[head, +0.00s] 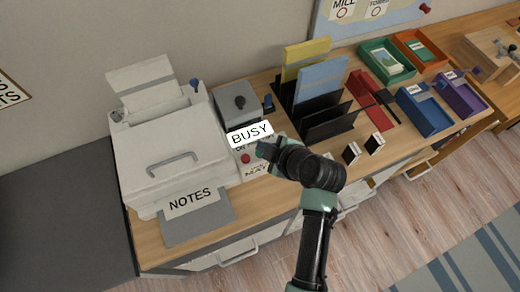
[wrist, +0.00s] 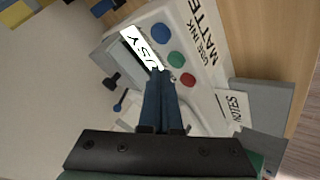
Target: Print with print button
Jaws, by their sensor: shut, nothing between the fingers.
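A white printer (head: 170,150) stands at the left of the desk, with paper in its top feed and a tray marked NOTES (head: 190,200) in front. Beside it is a white control panel (wrist: 207,60) with a sign reading BUSY (head: 250,134) and the words USE INK MATTE. The wrist view shows a blue button (wrist: 161,33), a green button (wrist: 176,59) and a red button (wrist: 188,80) in a row. No print label is readable on them. My gripper (wrist: 160,76) is shut and empty, its tips close to the green button; contact cannot be told.
A black file rack (head: 328,120) with yellow and blue folders is to the right. Small black-and-white blocks (head: 352,152) and coloured trays (head: 425,110) lie farther right. Floor is open in front of the desk.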

